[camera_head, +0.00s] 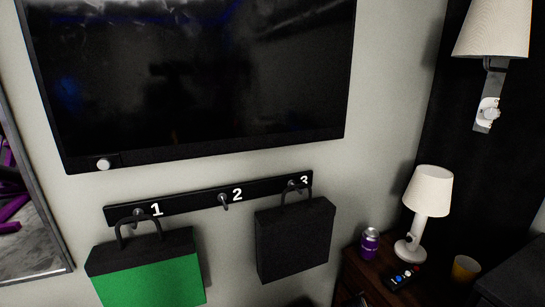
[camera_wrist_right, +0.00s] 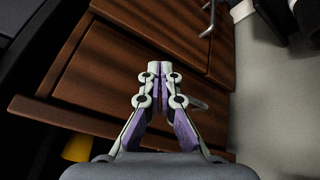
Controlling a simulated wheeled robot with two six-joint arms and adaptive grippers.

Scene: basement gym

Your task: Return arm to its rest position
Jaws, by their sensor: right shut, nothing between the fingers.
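My right gripper (camera_wrist_right: 157,72) shows in the right wrist view with its two fingers closed together and nothing between them. It is in front of a brown wooden cabinet (camera_wrist_right: 110,70) with drawers and metal handles; I cannot tell the exact distance. In the head view neither gripper can be made out. My left gripper is not in view.
A black hook rail (camera_head: 210,198) holds a green bag (camera_head: 150,275) on hook 1 and a black bag (camera_head: 293,240) on hook 3. At the lower right, a purple can (camera_head: 370,243), a white lamp (camera_head: 428,195), a remote (camera_head: 402,277) and a yellow cup (camera_head: 465,268) stand or lie near the wall.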

